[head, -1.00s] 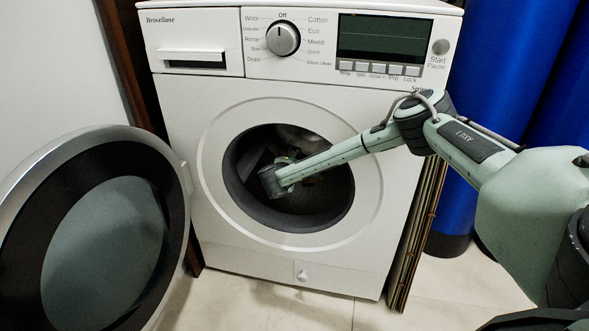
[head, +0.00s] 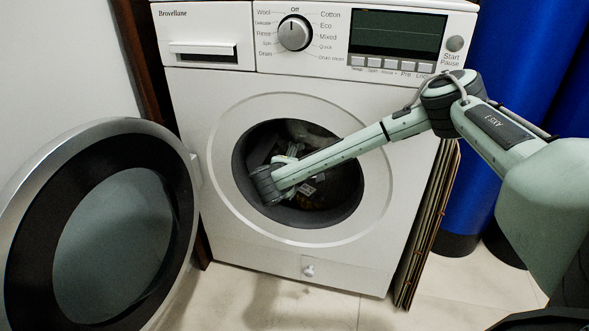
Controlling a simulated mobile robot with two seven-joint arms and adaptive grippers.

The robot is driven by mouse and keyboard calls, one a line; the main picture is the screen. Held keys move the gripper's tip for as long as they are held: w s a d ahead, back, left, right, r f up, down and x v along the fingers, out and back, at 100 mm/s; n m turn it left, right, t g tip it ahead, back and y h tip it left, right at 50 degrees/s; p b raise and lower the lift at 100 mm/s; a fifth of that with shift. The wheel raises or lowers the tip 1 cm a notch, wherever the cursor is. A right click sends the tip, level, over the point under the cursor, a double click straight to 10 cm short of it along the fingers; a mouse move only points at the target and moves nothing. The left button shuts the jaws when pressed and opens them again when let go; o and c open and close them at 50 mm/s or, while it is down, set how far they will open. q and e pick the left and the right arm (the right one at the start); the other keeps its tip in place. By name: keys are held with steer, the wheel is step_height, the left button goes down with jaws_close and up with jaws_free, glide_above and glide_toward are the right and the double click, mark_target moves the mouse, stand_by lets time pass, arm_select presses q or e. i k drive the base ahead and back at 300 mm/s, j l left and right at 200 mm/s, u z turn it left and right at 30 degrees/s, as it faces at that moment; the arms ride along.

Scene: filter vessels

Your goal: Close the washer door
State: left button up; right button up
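The white washer (head: 200,110) stands ahead of me with its round opening (head: 248,150) uncovered. Its door (head: 112,235), a round dark-framed glass with a silver rim, is swung wide open to the left on its hinge. My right arm reaches in from the right, and its end (head: 265,185) is at the opening, near its left side. The fingers are too small and dark to tell whether they are open or shut. Some dark and greyish contents (head: 312,190) show inside the drum. My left gripper is not in view.
Tall blue cylinders (head: 500,90) stand to the right of the washer. Thin flat panels (head: 428,230) lean against its right side. A pale wall (head: 65,70) is on the left, behind the door. The tiled floor (head: 270,305) in front is clear.

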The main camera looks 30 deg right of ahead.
mark_target(37, 204)
steer(key=k, duration=1)
